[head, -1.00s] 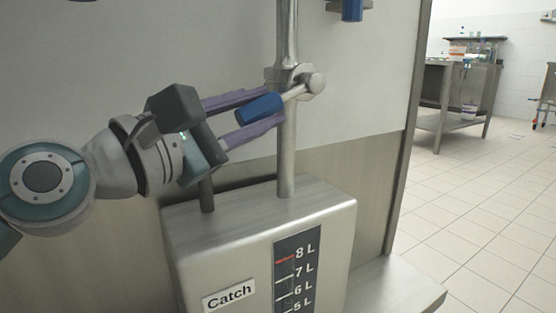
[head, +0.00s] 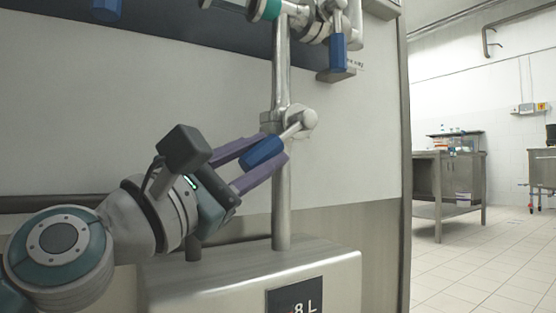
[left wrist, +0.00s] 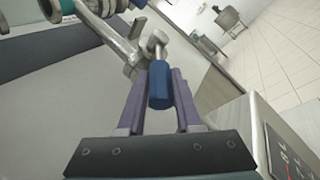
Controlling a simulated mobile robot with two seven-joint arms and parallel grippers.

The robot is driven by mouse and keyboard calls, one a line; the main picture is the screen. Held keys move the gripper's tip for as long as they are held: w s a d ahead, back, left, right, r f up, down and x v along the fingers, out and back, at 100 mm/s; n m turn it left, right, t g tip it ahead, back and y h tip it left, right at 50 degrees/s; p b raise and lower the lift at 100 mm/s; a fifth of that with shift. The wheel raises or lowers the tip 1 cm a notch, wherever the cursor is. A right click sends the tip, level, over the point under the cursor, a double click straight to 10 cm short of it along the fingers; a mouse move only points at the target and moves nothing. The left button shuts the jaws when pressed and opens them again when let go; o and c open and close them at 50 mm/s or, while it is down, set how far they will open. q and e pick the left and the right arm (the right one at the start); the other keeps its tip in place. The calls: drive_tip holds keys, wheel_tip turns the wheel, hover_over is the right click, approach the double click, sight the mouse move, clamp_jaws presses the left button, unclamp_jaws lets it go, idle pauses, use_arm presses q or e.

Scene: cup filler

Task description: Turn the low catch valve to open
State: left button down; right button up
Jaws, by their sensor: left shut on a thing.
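The low catch valve (head: 303,121) sits on a vertical steel pipe above the steel catch tank (head: 200,282). Its lever slants down and left to a blue handle (head: 262,153). My left gripper (head: 273,147) is shut on this handle, with one purple finger on each side. In the left wrist view the blue handle (left wrist: 160,88) lies between the two fingers, and the steel stem runs up to the valve. My right gripper is not in view.
Another blue handle (head: 337,53) hangs from pipework higher up, and one more (head: 107,9) is at the top left. The tank's level scale (head: 295,300) shows at the bottom. A steel table (head: 447,185) stands far right, across open tiled floor.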

use_arm(q)
drive_tip(key=c, duration=0.6)
unclamp_jaws()
drive_tip(key=shift+s+a+f, duration=0.2)
drive_tip(key=shift+s+a, duration=0.05)
drive_tip(key=shift+s, duration=0.05)
drive_tip(key=b+v, duration=0.1)
drive_tip(key=v, duration=0.8)
